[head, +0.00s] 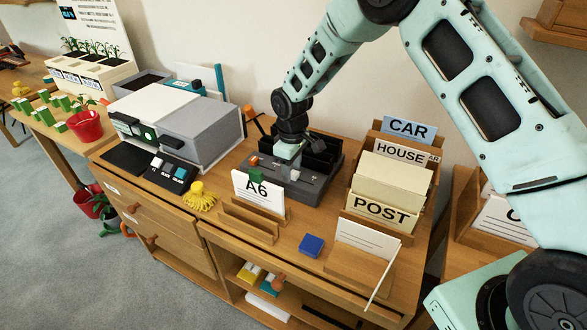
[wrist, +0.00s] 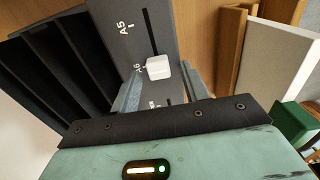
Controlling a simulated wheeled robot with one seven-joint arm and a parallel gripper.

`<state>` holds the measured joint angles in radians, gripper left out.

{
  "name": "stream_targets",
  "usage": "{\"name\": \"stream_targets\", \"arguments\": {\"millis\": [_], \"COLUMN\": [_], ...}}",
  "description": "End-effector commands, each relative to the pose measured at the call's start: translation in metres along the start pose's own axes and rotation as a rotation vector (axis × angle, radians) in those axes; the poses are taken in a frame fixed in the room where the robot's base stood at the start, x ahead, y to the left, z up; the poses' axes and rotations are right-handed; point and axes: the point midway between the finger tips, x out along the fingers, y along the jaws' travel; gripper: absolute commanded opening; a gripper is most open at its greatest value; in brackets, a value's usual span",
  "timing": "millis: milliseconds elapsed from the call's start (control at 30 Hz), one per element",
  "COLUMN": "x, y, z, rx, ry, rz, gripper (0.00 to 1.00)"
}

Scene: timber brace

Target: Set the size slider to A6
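The size slider is a white knob (wrist: 158,67) on a dark slotted panel (wrist: 183,25) in the wrist view. The knob sits beside the A6 mark (wrist: 138,68); the A5 mark (wrist: 124,28) is farther up the slot. In the head view the grey device (head: 300,188) stands mid-table, with the white knob (head: 295,175) small on its front. My gripper (wrist: 163,76) is open, one finger on each side of the knob, with gaps showing. In the head view my gripper (head: 288,151) is low over the device. A third mark below the knob is partly hidden.
A card reading A6 (head: 258,190) stands in a wooden holder left of the device. Card trays labelled CAR, HOUSE and POST (head: 381,209) stand to the right. A blue block (head: 312,245) lies in front. A grey-and-white machine (head: 195,130) stands left.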

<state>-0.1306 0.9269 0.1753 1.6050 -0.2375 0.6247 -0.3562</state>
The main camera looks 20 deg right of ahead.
Motion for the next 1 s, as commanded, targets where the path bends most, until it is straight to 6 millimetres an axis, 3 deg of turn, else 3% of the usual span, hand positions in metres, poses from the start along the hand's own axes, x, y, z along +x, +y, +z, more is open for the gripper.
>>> {"name": "stream_targets", "arguments": {"millis": [233, 367, 800, 1000], "x": [-0.003, -0.019, -0.119, -0.155], "y": [0.001, 0.001, 0.001, 0.001], "z": [0.001, 0.001, 0.0, 0.0], "rx": [0.001, 0.001, 0.0, 0.001], "ry": [-0.003, -0.001, 0.002, 0.0], "rz": [0.0, 0.001, 0.002, 0.001], "gripper": [0.45, 0.45, 0.45, 0.45]}}
